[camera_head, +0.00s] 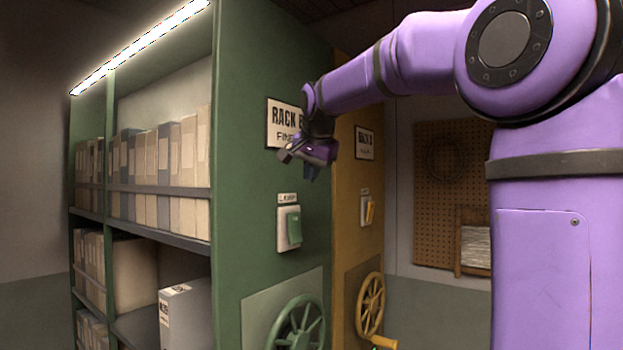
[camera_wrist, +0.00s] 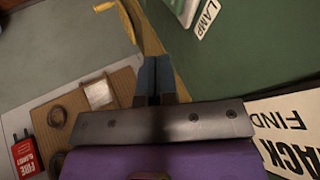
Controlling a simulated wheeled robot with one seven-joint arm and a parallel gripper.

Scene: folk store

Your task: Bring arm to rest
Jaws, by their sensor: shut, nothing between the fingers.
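My purple arm reaches in from the right in the head view.
A green rocker switch (camera_head: 294,230) and green handwheel (camera_head: 298,325) are on the green panel. The yellow rack (camera_head: 345,190) beside it has a switch (camera_head: 370,213) and wheel (camera_head: 371,305). The strip lamp (camera_head: 140,48) is lit. A pegboard (camera_head: 435,180) hangs behind.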

